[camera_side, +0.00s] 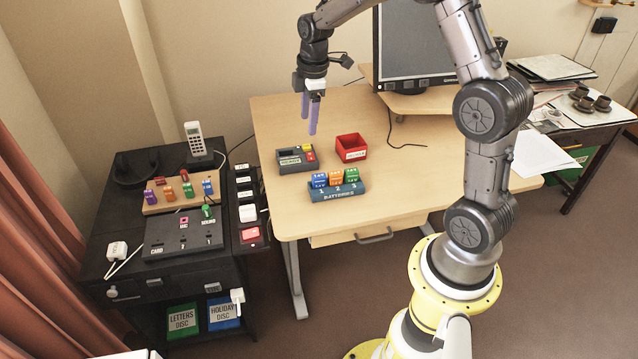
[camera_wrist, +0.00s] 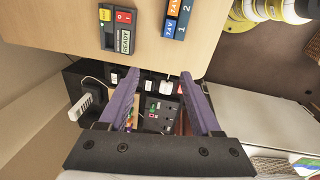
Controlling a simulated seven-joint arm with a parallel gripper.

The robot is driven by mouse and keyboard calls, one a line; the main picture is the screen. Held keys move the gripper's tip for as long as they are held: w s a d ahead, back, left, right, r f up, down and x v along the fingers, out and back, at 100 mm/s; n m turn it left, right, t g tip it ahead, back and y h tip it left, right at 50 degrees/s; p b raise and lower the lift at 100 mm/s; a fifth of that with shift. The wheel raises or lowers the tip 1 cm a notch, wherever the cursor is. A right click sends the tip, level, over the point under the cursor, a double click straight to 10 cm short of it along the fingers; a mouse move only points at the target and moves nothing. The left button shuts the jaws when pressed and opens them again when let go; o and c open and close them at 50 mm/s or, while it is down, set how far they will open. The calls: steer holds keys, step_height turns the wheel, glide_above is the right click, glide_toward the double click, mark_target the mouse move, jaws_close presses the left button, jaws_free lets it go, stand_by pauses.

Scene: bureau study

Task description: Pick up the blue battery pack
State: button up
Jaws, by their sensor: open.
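The blue battery pack (camera_side: 319,180) stands in the leftmost slot, marked 1, of a dark blue holder labelled BATTERIES (camera_side: 338,194) on the wooden desk. An orange pack (camera_side: 335,178) and a green pack (camera_side: 351,175) stand beside it in slots 2 and 3. The blue pack also shows at the top of the wrist view (camera_wrist: 169,28). My gripper (camera_side: 309,118) has purple fingers pointing down. It is open and empty, in the air above the desk, behind and above the holder. Its fingers (camera_wrist: 159,77) are spread apart in the wrist view.
A red open box (camera_side: 351,147) stands behind the holder. A monitor (camera_side: 416,45) is at the back. A black cabinet (camera_side: 150,268) with a switch panel and coloured plugs stands left.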

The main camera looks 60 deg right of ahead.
steer(key=s+d+f+m+g, duration=0.1)
steer(key=s+d+f, duration=0.15)
steer(key=f, duration=0.45)
glide_above(320, 175)
steer(key=shift+y, duration=0.3)
steer(key=f, duration=0.7)
steer(key=shift+s+d+f, duration=0.1)
steer(key=shift+d, duration=0.1)
steer(key=shift+a+f, duration=0.2)
steer(key=shift+f, duration=2.8)
jaws_close()
